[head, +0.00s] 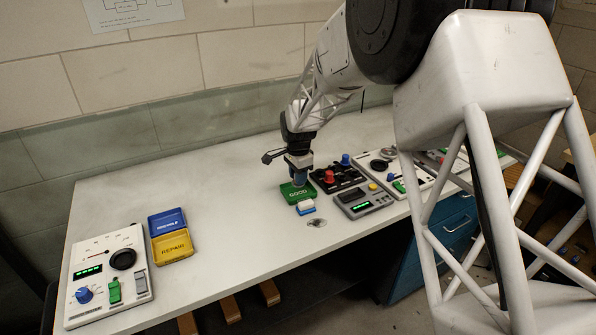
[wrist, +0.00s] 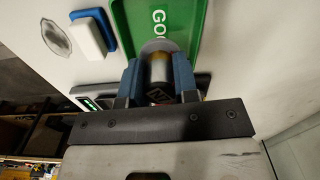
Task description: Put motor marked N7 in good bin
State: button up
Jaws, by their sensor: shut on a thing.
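The motor (wrist: 158,70) is a small cylinder with a silver and copper-coloured body and a dark end. In the head view my gripper (head: 301,177) hangs over the green good bin (head: 286,193), and the motor is mostly hidden there. In the wrist view the motor's far end overlaps the good bin (wrist: 197,20). I cannot tell whether it touches the bin.
A white and blue block (head: 306,208) lies just in front of the good bin. A black box with red and blue knobs (head: 338,181) and a grey meter (head: 363,202) stand close on the right. A yellow repair bin (head: 173,247) and a blue bin (head: 166,222) sit far left.

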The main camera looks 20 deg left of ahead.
jog(key=shift+f, duration=1.65)
jog(key=shift+f, duration=0.2)
dwell(0.3)
jog(key=o, duration=1)
jog(key=shift+c, duration=1.3)
jog(key=shift+r, duration=2.45)
jog(key=shift+r, duration=0.15)
